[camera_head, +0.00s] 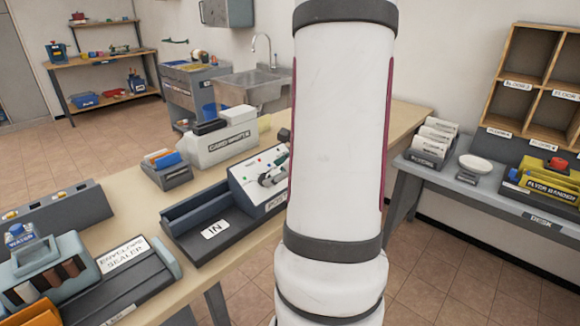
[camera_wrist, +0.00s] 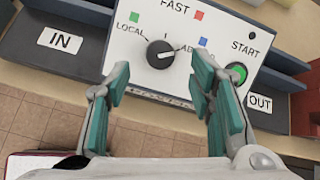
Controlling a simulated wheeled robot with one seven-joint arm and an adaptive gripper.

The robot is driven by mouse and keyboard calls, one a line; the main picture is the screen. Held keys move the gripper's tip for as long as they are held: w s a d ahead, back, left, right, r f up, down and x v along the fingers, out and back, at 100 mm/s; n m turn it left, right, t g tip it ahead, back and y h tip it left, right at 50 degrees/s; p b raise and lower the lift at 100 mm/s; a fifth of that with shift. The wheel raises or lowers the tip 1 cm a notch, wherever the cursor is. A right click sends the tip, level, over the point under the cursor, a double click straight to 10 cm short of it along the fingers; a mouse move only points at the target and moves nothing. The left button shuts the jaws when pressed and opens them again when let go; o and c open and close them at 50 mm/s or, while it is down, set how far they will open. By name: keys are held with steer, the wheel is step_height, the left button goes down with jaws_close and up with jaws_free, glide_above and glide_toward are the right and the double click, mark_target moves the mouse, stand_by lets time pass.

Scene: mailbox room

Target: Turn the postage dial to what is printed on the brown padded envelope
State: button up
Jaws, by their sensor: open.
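The postage dial (camera_wrist: 160,54) is a black round knob with a white pointer on a white panel in the wrist view. Its pointer aims right and slightly up, roughly toward a label starting "AB" that my finger partly hides. "LOCAL" is at left and "FAST" at top; green, red and blue squares mark the labels. My gripper (camera_wrist: 159,68) is open, its teal-padded fingers on either side of the dial; I cannot tell whether they touch it. In the head view the postage machine (camera_head: 250,182) is partly behind my arm. I cannot make out the brown padded envelope.
A green START button (camera_wrist: 237,73) sits right of the dial. The IN tray (camera_head: 215,230) is on the left, the OUT side (camera_wrist: 260,103) on the right. An envelope sealer (camera_head: 125,270) and a card printer (camera_head: 225,135) share the table.

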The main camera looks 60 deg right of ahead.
steer(key=v, duration=0.7)
steer(key=shift+s, duration=0.2)
steer(key=shift+r, duration=0.1)
steer(key=w+a+r+n+g+y+p, duration=0.1)
steer(key=w+a+r+n+g+y, duration=0.15)
steer(key=a+n, duration=0.75)
steer(key=w+a+r+n+g+y, duration=0.1)
steer(key=w+a+r+n+y, duration=0.4)
steer(key=a, duration=0.9)
steer(key=s+a+r+n+g+h+p, duration=0.1)
steer(key=s+a+n+h, duration=0.4)
steer(key=s+a+n, duration=0.6)
steer(key=s+r+n+g, duration=0.1)
steer(key=n, duration=0.8)
steer(key=shift+s+a+p, duration=0.35)
steer(key=shift+a, duration=0.05)
